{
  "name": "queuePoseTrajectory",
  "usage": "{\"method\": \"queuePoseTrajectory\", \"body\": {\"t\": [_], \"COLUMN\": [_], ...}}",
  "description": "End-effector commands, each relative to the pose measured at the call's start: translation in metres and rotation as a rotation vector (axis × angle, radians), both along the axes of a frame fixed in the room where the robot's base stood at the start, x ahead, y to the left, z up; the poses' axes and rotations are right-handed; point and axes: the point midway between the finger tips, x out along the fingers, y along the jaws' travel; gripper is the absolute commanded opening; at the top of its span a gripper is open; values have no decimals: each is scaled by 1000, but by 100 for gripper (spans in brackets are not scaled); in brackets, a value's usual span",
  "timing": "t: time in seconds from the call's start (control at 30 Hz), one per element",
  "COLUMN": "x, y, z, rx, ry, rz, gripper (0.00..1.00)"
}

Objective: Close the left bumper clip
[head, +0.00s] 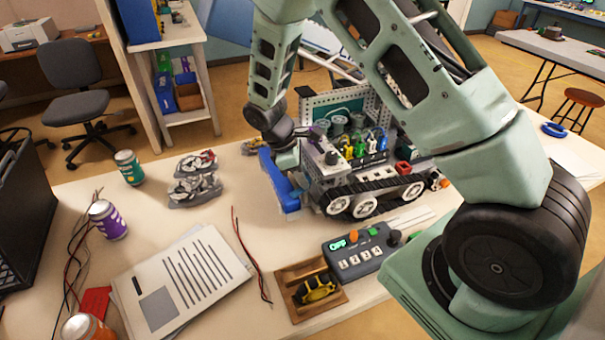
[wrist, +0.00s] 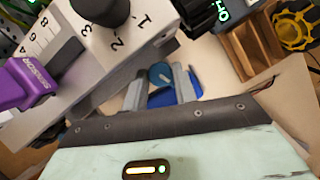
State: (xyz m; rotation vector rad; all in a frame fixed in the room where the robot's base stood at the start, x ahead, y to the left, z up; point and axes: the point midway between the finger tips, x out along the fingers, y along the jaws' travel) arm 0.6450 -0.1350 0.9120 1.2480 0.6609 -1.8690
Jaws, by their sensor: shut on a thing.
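A tracked robot (head: 345,185) stands on the table with a blue bumper (head: 290,198) along its left end. My gripper (head: 288,160) reaches down at that end, just above the bumper; its fingertips are hard to make out in the head view. In the wrist view my gripper (wrist: 161,87) has its grey fingers closed around a small round blue piece (wrist: 160,74), which looks to be the left bumper clip. More of the blue bumper (wrist: 176,97) shows below it. I cannot tell how far the clip is turned. The clip is hidden in the head view.
A control box (head: 360,253) and a wooden tray (head: 284,273) with a yellow-black thing lie in front of the robot. Papers (head: 180,280), loose wires and several cans are at left. Grey parts (head: 193,185) lie left of the bumper, with clear table between.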

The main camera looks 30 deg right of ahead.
Motion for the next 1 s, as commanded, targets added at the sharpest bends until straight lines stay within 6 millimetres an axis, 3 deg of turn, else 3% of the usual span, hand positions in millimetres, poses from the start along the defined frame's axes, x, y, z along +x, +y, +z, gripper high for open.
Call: {"method": "queuePoseTrajectory", "body": {"t": [0.5,1.0], "x": [3,3], "y": [-1,-2], "z": [1,1], "rx": [2,2], "ry": [-2,-3], "rz": [-326,-402], "gripper": [5,5]}}
